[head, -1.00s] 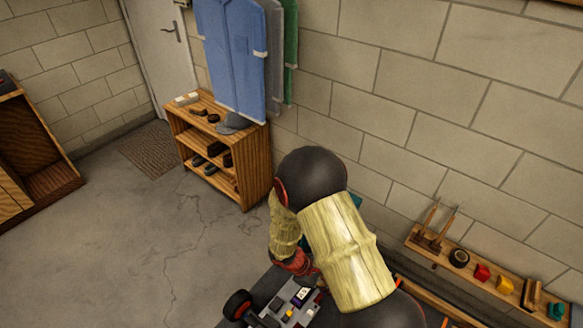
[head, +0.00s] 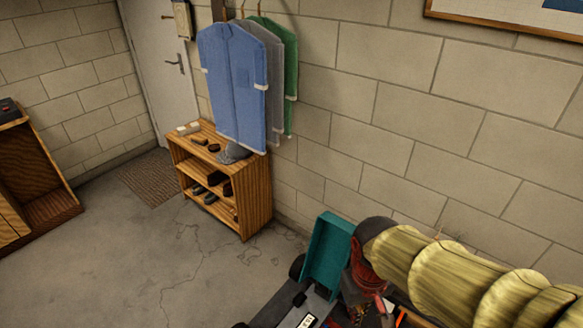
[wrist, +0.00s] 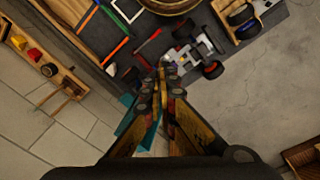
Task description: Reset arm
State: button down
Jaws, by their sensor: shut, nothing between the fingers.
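My gripper (wrist: 161,84) is shut and empty in the wrist view, with its fingers together in front of the dark work surface. The grey and white racecar (wrist: 197,48) with black wheels lies just beyond and to the right of the fingertips, apart from them as far as I can tell. In the head view, my arm in its yellowish sleeve reaches in from the lower right. The car is largely out of that picture or hidden.
A teal tray (head: 327,252) stands beside my arm. The wrist view shows tools such as a red-handled one (wrist: 148,41), a wooden parts tray (wrist: 240,18) and a wall rack (wrist: 42,62). A wooden shoe shelf (head: 255,205) stands by the wall, with open floor left of it.

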jog(key=s+d+r+m+t, duration=0.1)
jog(key=d+r+t, duration=0.1)
jog(key=r, duration=0.4)
jog(key=s+d+r+m+t, duration=0.1)
jog(key=s+d+r+t, duration=0.1)
jog(key=r, duration=0.4)
jog(key=shift+s+d+r+m+t, duration=0.15)
jog(key=shift+r+m+t, duration=0.2)
jog(key=shift+t, duration=0.25)
